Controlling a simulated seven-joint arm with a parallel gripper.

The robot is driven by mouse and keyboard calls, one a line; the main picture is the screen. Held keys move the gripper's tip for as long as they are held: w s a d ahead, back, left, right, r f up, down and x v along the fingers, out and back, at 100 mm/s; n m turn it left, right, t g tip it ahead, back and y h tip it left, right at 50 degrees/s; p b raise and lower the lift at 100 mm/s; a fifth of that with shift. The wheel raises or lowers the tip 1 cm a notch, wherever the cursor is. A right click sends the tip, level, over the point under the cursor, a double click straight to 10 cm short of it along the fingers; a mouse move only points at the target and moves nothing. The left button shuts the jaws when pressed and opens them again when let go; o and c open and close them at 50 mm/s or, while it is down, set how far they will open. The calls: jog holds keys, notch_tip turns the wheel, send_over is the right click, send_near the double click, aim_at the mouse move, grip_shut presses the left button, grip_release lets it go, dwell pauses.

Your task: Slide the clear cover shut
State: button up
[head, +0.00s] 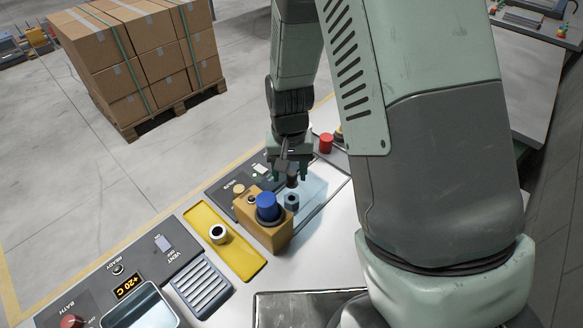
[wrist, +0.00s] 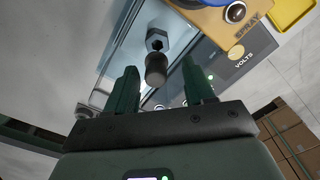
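The clear cover (head: 314,188) is a pale blue see-through pane on the console, beyond the orange box. It also shows in the wrist view (wrist: 134,50). A dark round knob (wrist: 156,70) stands up by the pane, and a grey hexagonal piece with a dark hole (wrist: 157,40) is beside it. I cannot tell whether that piece lies under the pane. My gripper (head: 288,174) points down over the knob. In the wrist view its two green fingers are apart, one on each side of the knob, with gaps showing.
An orange box (head: 265,232) with a blue button (head: 268,207) stands close in front of my gripper. A red button (head: 326,143) is just behind. A yellow plate (head: 232,257) and a vent (head: 201,284) lie to the left. Boxes on a pallet (head: 170,110) stand on the floor.

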jog(key=shift+w+d, duration=0.1)
jog(key=shift+r, duration=0.3)
notch_tip(320, 180, up, 10)
dwell(0.3)
jog(key=shift+r, duration=0.15)
jog(key=s+d+r+t, duration=0.2)
jog(key=s+d+r, duration=0.2)
jog(key=s+r, duration=0.5)
jog(key=s+d+r+t, duration=0.3)
jog(key=s+d+r, duration=0.2)
jog(key=s+r, duration=0.4)
notch_tip(320, 180, up, 3)
jog(key=shift+s+d+f+t, duration=0.1)
jog(key=shift+s+d+t, duration=0.05)
jog(key=shift+s+t, duration=0.15)
jog(key=shift+w, duration=0.1)
